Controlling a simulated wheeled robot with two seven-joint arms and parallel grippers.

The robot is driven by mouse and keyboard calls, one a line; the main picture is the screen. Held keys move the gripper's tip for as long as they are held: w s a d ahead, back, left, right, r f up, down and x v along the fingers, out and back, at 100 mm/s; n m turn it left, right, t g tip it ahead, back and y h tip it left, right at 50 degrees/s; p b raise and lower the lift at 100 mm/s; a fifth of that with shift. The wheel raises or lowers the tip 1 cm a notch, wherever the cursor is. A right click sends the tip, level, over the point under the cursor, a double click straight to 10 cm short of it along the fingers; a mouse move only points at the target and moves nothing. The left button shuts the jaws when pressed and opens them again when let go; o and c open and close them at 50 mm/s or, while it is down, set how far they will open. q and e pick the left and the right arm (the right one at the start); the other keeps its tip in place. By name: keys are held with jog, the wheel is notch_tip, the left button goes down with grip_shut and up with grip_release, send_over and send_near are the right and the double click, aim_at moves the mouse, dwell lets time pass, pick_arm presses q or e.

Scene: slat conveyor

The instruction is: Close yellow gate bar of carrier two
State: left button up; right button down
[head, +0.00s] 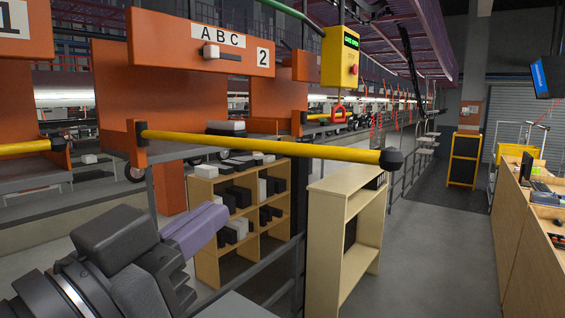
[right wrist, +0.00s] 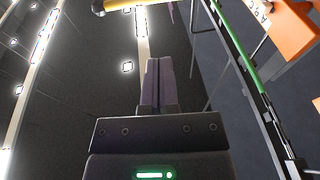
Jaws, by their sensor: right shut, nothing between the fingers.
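Carrier two is the orange frame whose panel (head: 198,47) reads "A B C" and "2". Its yellow gate bar (head: 265,147) is pivoted at an orange bracket on the left and sticks out to the right, ending in a black knob (head: 391,160). The bar stands swung out, away from the carrier. My right gripper (head: 205,226) has purple fingers, shut and empty, below the bar and apart from it. In the right wrist view the shut fingers (right wrist: 158,82) point up the picture, and part of the yellow bar (right wrist: 122,5) shows at the top edge. My left gripper is in neither view.
A yellow control box (head: 340,57) with a red button hangs above the bar. Wooden shelves (head: 335,190) and a shelf of black and white boxes (head: 205,185) stand behind. Another carrier with a yellow bar (head: 25,147) is at left. The aisle on the right is clear.

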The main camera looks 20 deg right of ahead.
aim_at(301, 153)
jog(key=b+x, duration=0.1)
jog(key=x, duration=0.3)
jog(key=b+x, duration=0.2)
jog(key=x, duration=0.3)
jog(key=b+x, duration=0.1)
jog(key=x, duration=0.3)
jog(key=shift+w+d+f, duration=0.25)
jog(key=shift+w+d+r, duration=0.1)
jog(key=shift+w+d, duration=0.4)
jog(key=shift+d, duration=0.1)
